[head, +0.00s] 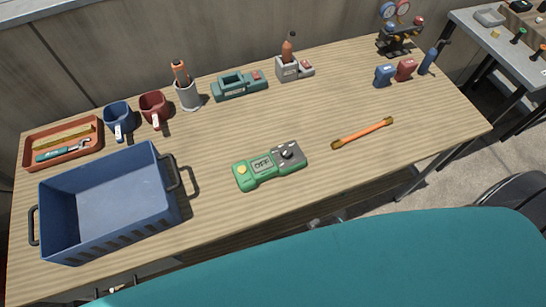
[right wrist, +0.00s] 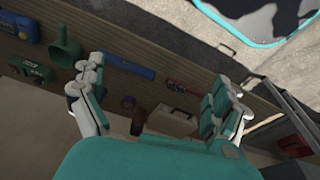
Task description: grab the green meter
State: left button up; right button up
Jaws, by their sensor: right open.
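The green meter (head: 262,167) lies on the wooden table, near the middle of its front half. It has a green body with a display, a yellow button and a grey end with a dark dial. Nothing touches it. My right gripper (right wrist: 158,80) shows in the right wrist view with its fingers spread wide and nothing between them. It is not clearly visible in the head view, so its distance from the meter cannot be told. A dark green device (right wrist: 30,69) is at the left of the wrist view; I cannot tell whether it is the meter. My left gripper is not in view.
A blue crate (head: 62,256) stands left of the meter, and an orange rod with brass ends (head: 362,133) lies right of it. Mugs (head: 154,106), a teal device (head: 240,88) and a gauge set (head: 398,40) line the back. The table around the meter is clear.

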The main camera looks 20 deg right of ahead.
jog(key=w+a+r+t, duration=0.1)
jog(key=w+r, duration=0.1)
jog(key=r, duration=0.8)
jog(key=w+r, duration=0.2)
jog(key=r, duration=0.8)
notch_tip(320, 180, up, 15)
jog(key=n+g+p, duration=0.1)
jog(key=n+g, duration=0.2)
jog(key=n, duration=1.4)
send_over(269, 162)
jog(key=f+p, duration=0.1)
jog(key=f, duration=1)
jog(key=shift+s, duration=0.2)
jog(key=shift+w+d+f+p, duration=0.1)
jog(key=shift+f+p, duration=0.3)
jog(key=shift+f, duration=1)
jog(key=shift+w+f+p, duration=0.1)
jog(key=shift+f+p, duration=0.3)
jog(key=shift+f, duration=0.95)
jog(key=c, duration=1.7)
